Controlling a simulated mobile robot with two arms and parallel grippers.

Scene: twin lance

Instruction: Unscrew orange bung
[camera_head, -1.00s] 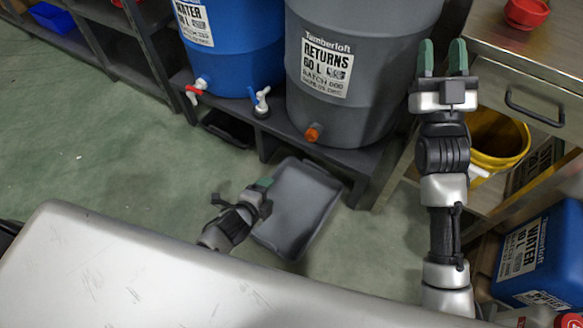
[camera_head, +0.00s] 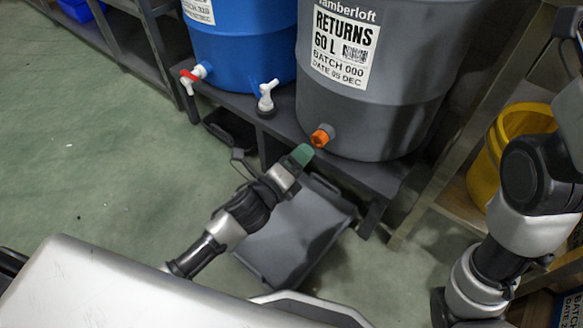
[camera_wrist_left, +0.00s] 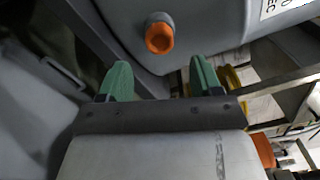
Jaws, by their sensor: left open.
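The orange bung (camera_head: 321,136) sits on a short grey outlet low on the front of the grey RETURNS barrel (camera_head: 390,105). It also shows in the left wrist view (camera_wrist_left: 159,38), facing the camera, ahead of the fingertips and roughly midway between them. My left gripper (camera_head: 303,154) is just left of and below the bung in the head view, with green fingertips. In the left wrist view its two green fingers (camera_wrist_left: 160,78) stand wide apart with nothing between them, apart from the bung. My right arm is at the right edge of the head view; its gripper is out of the picture.
A grey tray (camera_head: 290,250) lies on the floor below the barrel. A yellow bucket (camera_head: 484,175) stands to the right.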

